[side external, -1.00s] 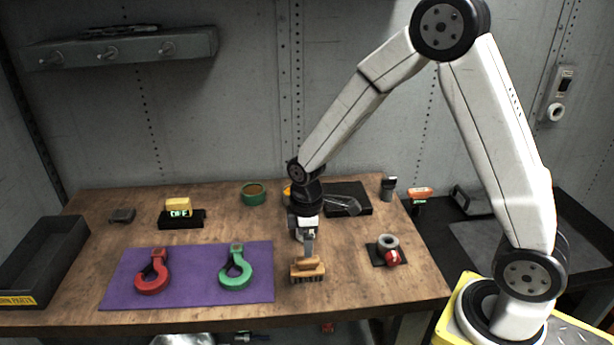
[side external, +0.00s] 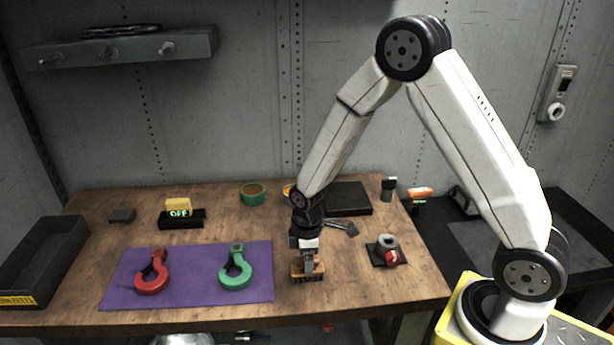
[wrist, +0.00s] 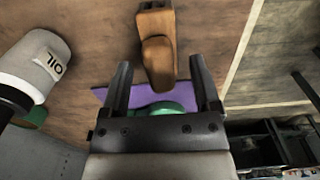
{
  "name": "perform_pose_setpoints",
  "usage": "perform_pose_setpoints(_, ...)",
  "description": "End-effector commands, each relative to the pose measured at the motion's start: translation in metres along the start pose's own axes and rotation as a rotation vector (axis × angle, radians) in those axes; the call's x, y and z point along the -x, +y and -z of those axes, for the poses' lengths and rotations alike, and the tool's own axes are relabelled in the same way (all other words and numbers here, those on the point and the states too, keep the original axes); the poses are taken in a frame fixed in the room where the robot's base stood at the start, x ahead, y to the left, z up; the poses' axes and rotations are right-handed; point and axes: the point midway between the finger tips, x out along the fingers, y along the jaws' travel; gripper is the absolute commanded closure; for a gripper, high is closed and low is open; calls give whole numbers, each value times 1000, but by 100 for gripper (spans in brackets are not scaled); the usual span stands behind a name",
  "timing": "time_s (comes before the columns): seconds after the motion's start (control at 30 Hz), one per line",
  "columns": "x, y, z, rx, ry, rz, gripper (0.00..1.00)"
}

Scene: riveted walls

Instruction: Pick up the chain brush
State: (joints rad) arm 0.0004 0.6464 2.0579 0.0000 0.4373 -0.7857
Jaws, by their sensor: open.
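The chain brush (side external: 298,276), a wooden-backed brush with dark bristles, is on the bench to the right of the purple mat. My gripper (side external: 307,264) is low over it in the side view and hides part of it. In the wrist view the brush (wrist: 156,22) has its rounded wooden end between my two open fingers (wrist: 162,72). A gap shows on each side of the wood, and nothing is held. I cannot tell how deep the fingers reach beside it.
The purple mat (side external: 190,285) holds a red hook (side external: 151,278) and a green hook (side external: 236,272). A grey-and-red item (side external: 388,248) stands to the right on a black pad. A container marked OIL (wrist: 40,62) shows in the wrist view. A dark bin (side external: 40,265) is far left.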

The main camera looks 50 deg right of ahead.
Motion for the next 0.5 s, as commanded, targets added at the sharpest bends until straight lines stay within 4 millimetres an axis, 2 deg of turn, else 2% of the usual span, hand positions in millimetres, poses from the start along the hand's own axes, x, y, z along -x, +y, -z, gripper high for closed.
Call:
perform_pose_setpoints(0.13,-7,0,0,0,0,0,21)
perform_pose_setpoints(0.5,-8,0,0,0,1,-1,21)
